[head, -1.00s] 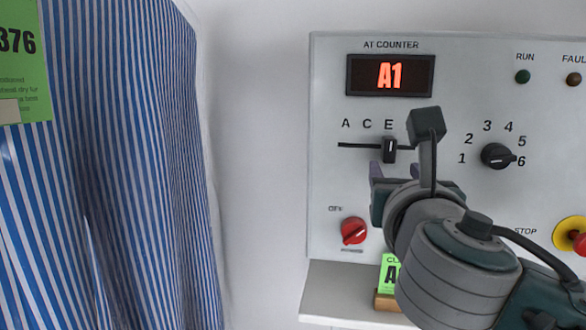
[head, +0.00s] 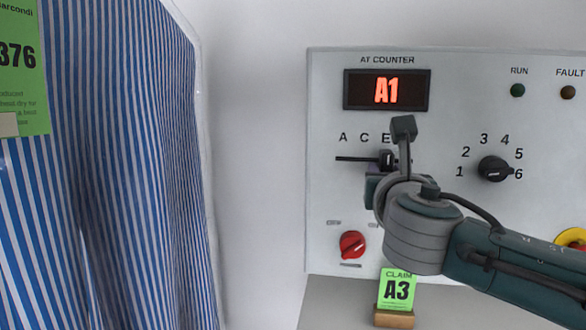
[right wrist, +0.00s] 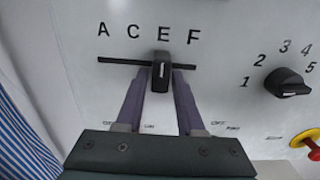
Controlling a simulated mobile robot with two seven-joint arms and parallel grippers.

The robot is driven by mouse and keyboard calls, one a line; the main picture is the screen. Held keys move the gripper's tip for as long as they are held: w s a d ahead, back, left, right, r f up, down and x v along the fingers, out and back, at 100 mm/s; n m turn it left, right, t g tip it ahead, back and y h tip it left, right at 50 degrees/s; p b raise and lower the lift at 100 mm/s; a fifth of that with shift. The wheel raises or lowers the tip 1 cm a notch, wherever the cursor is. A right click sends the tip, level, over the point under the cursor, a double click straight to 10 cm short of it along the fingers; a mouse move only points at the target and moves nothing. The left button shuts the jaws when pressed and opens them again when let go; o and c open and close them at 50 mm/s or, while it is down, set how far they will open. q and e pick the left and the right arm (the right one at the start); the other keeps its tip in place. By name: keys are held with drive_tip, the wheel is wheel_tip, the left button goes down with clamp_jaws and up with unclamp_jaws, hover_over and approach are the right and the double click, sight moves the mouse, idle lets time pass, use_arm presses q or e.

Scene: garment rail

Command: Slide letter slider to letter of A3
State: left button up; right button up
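The letter slider (right wrist: 161,70) is a black knob on a dark horizontal slot under the letters A, C, E, F. It stands at E in the right wrist view; in the head view the slider (head: 386,160) is partly covered by my right arm. My right gripper (right wrist: 162,76) has one purple finger on each side of the knob, with slight gaps showing. In the head view its fingers are hidden behind my wrist. The display (head: 387,90) reads A1. A green claim tag (head: 396,290) reads A3. My left gripper is not in view.
A number dial (head: 494,169) points toward 6, right of the slider. A red knob (head: 352,245) sits below left, and a red-and-yellow stop button (head: 574,240) is at the right edge. Striped fabric (head: 120,170) hangs at the left.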

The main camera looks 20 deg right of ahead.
clamp_jaws()
idle(0.6)
idle(0.4)
